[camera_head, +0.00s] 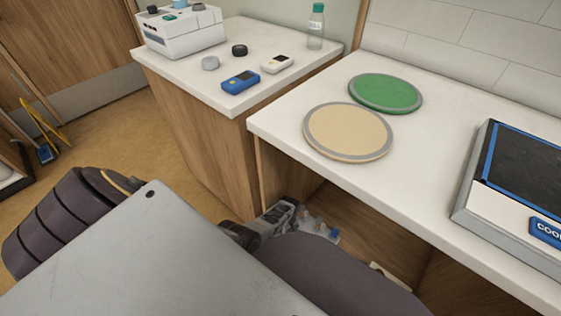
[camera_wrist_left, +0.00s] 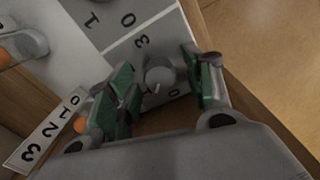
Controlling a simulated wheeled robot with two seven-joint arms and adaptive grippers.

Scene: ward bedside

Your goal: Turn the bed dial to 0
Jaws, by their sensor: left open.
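In the left wrist view, a round grey dial knob (camera_wrist_left: 158,74) sits on a grey panel (camera_wrist_left: 112,52) printed with digits, among them 0, 1 and 3. My left gripper (camera_wrist_left: 157,64) is open, with one green-padded finger on each side of this knob. I cannot tell whether the pads touch it. The knob's pointer setting is not readable. My right gripper is not in view.
A white strip numbered 0 to 3 (camera_wrist_left: 42,138) and an orange-tipped control (camera_wrist_left: 32,43) are near the left finger. Above in the head view is the white counter (camera_head: 280,122), with a beige disc (camera_head: 348,131) and a green disc (camera_head: 385,93). Wooden cabinet sides border the recess.

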